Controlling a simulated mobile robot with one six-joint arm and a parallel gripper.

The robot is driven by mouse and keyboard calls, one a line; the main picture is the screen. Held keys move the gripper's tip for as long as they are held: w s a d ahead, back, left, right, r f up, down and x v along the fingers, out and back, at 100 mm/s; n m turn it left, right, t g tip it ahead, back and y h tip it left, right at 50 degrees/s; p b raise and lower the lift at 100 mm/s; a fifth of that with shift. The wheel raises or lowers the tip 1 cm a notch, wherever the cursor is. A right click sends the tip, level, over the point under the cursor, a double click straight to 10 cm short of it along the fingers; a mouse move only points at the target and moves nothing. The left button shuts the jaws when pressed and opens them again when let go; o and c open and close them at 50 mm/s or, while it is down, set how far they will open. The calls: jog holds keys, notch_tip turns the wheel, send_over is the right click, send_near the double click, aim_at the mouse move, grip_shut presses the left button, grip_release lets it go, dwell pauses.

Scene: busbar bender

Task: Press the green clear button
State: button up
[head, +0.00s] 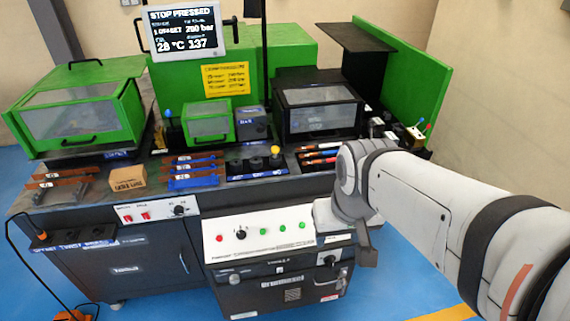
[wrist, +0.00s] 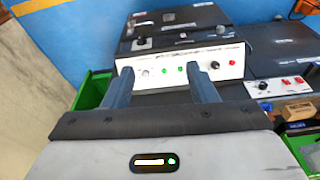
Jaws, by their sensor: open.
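In the wrist view, two green buttons (wrist: 190,68) (wrist: 164,71) show beyond the fingers. My gripper (wrist: 160,84) is open and empty, apart from the panel. In the head view, my gripper (head: 350,225) is at the panel's right end, its fingertips partly hidden.
A screen (head: 186,31) reads "STOP PRESSED". A smaller switch panel (head: 155,210) sits left of the white panel. Below is a dark cabinet (head: 285,290). Busbars (head: 195,170) and green-framed machines (head: 75,110) stand on the bench. The blue floor in front is clear.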

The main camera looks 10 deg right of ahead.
grip_shut()
dwell(0.3)
dwell(1.1)
